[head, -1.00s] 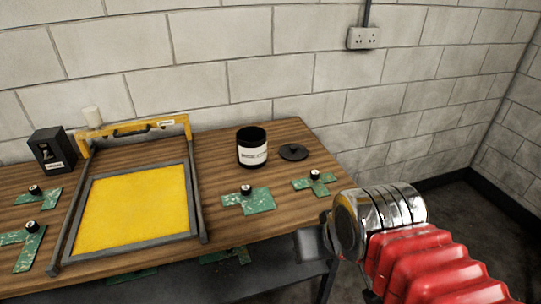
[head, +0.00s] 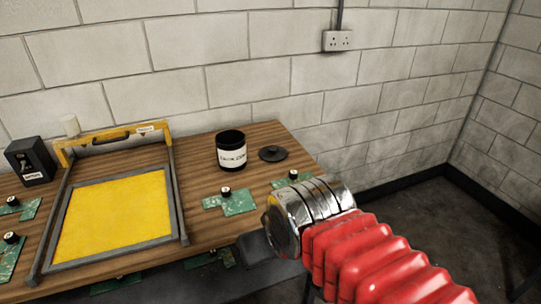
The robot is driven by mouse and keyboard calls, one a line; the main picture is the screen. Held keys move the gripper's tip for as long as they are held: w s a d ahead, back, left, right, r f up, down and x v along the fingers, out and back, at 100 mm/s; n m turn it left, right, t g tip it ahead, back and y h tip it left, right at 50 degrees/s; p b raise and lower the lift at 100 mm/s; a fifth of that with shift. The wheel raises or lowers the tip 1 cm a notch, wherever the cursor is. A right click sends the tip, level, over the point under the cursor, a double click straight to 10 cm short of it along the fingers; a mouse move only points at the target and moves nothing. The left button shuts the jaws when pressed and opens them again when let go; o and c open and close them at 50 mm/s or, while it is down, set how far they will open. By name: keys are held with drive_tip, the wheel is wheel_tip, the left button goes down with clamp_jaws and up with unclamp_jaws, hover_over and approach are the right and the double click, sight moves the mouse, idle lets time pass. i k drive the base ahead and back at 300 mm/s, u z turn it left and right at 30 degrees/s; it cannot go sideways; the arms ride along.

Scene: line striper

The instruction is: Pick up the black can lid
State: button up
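The black can lid (head: 272,153) lies flat on the wooden table, near its right end. It is round with a small knob on top. It sits just right of an open black can (head: 231,151) with a white label. My arm, with a red ribbed sleeve and a chrome joint, reaches in from the lower right, in front of the table's right edge. A dark grey part at the arm's end shows below the table edge, nearer to me than the lid. The gripper's fingers cannot be made out, so I cannot tell if they are open.
A yellow screen in a grey frame (head: 180,213) fills the left of the wooden table (head: 215,236). Green boards with black knobs lie around, one (head: 238,202) in front of the can. A black box (head: 30,161) stands far left. A block wall with a socket (head: 337,41) is behind.

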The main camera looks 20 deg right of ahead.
sight(269, 153)
drive_tip(key=z, duration=0.05)
drive_tip(key=i, duration=1)
drive_tip(key=u, duration=0.05)
